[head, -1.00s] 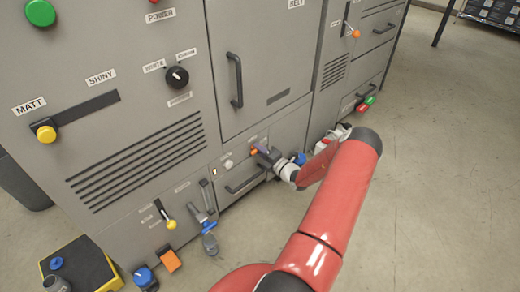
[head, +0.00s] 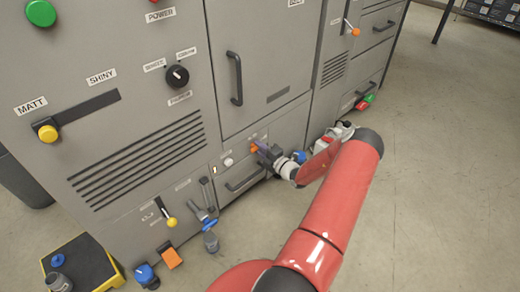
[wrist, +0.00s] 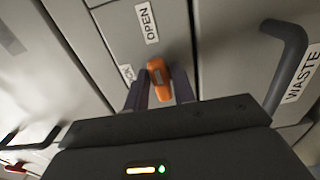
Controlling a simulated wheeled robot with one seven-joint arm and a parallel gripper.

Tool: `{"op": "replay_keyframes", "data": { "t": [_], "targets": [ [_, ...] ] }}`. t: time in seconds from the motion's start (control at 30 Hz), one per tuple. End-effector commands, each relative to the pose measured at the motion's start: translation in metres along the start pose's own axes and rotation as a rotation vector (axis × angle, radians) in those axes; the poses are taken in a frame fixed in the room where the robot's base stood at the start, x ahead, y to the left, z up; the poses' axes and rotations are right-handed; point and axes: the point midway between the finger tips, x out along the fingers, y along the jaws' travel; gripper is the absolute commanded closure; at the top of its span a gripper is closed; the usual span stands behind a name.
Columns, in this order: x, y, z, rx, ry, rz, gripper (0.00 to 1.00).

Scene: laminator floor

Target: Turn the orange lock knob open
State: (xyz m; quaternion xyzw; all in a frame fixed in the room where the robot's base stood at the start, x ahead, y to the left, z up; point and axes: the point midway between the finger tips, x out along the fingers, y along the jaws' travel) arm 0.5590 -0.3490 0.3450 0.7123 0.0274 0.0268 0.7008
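The orange lock knob (wrist: 158,79) sits on a grey panel between an OPEN label (wrist: 147,23) and a partly hidden label ending in "CK" (wrist: 127,74). It is a small orange bar, slightly tilted in the wrist view. My gripper (wrist: 161,88) has one dark finger on each side of the knob, with no clear gap left, so it looks shut on it. In the head view the knob (head: 253,148) shows as a small orange spot at the tip of my gripper (head: 262,151). The fingers partly hide it there.
A dark handle (wrist: 288,62) beside a WASTE label stands out right of my gripper. In the head view a drawer handle (head: 245,180) lies just below, and a blue knob (head: 299,157) is close to the wrist. Open floor (head: 440,180) lies to the right.

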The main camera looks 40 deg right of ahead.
Motion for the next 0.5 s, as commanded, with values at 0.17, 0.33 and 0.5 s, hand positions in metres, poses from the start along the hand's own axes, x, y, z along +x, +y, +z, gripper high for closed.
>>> {"op": "replay_keyframes", "data": {
  "t": [0.17, 0.33, 0.5],
  "targets": [
    [-0.0002, -0.0002, 0.0001, -0.001, 0.000, 0.000, 0.55],
    [-0.0001, 0.0000, -0.0003, -0.001, 0.001, 0.000, 0.55],
    [-0.0084, -0.0002, -0.0001, -0.001, 0.001, 0.000, 0.55]
  ]
}}
